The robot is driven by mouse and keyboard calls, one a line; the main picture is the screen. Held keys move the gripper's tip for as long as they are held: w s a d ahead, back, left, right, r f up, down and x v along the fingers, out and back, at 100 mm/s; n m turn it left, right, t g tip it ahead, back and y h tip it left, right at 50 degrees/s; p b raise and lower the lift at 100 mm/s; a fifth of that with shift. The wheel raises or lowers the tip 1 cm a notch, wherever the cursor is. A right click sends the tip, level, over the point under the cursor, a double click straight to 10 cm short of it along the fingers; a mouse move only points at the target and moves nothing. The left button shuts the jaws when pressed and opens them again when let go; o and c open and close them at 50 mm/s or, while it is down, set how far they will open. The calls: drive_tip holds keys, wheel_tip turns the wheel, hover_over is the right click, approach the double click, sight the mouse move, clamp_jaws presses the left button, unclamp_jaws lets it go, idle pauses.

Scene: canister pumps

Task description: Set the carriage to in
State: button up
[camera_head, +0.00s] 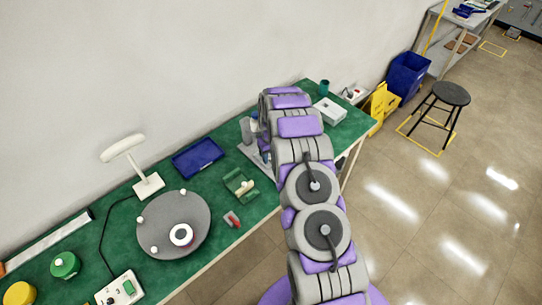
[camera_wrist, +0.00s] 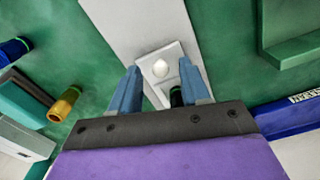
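In the wrist view, a small pale grey block with a round white knob (camera_wrist: 160,68) sits on a long light grey base (camera_wrist: 135,22); this looks like the carriage. My gripper (camera_wrist: 158,75) has its two blue fingers apart, one on each side of the knob in the picture. I cannot tell whether they touch the block. A dark, green-edged cylinder (camera_wrist: 177,97) shows between the fingers, partly hidden by the gripper body. In the head view, the pale base (camera_head: 252,158) and grey upright cylinders (camera_head: 247,130) show beside my arm, which hides my gripper.
The green table (camera_head: 215,190) carries a blue tray (camera_head: 197,158), a green holder (camera_head: 239,185), a red-and-grey item (camera_head: 231,219), a grey disc (camera_head: 160,235) and a lamp (camera_head: 148,186). Yellow-ended (camera_wrist: 63,105) and blue (camera_wrist: 14,50) cylinders lie left in the wrist view.

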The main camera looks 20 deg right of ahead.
sight(271, 158)
drive_tip(key=shift+r, duration=0.1)
wheel_tip(271, 158, up, 17)
drive_tip(key=p, duration=0.1)
drive_tip(key=shift+p, duration=0.3)
idle(0.4)
